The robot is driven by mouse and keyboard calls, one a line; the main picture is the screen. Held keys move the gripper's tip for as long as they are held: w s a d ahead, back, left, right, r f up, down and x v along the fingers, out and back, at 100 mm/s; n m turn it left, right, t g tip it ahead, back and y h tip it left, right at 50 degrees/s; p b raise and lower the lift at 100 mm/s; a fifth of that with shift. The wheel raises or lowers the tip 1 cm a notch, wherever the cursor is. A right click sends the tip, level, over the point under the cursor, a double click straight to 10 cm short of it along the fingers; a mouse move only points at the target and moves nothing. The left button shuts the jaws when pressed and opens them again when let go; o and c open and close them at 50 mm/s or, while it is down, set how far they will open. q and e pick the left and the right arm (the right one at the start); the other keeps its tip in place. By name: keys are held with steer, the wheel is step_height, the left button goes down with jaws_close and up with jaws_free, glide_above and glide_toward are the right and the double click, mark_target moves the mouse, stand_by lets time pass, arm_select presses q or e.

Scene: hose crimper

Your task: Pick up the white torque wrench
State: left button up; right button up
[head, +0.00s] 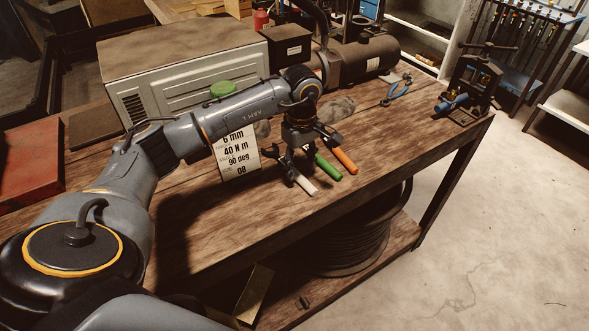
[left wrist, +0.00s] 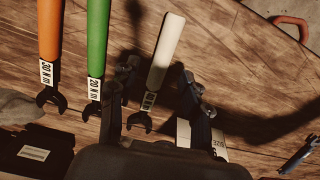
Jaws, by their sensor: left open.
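The white torque wrench (head: 302,183) lies on the wooden bench (head: 225,225), partly hidden by my left gripper (head: 303,165) in the head view. In the left wrist view the white wrench (left wrist: 167,50) lies between the two spread fingers of my left gripper (left wrist: 157,74), with a gap on each side. The left gripper is open and holds nothing. My right gripper is in neither view.
A green wrench (left wrist: 97,40) tagged 20 N m lies close beside the left finger, with an orange wrench (left wrist: 50,30) beyond. A card (head: 240,158) reads 6 mm, 40 N m, 90 deg, 08.

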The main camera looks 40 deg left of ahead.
arm_select(q)
step_height(320, 180, down, 2)
steer(key=shift+a+f+p, duration=0.1)
steer(key=shift+p, duration=0.2)
steer(key=shift+f, duration=0.35)
jaws_close()
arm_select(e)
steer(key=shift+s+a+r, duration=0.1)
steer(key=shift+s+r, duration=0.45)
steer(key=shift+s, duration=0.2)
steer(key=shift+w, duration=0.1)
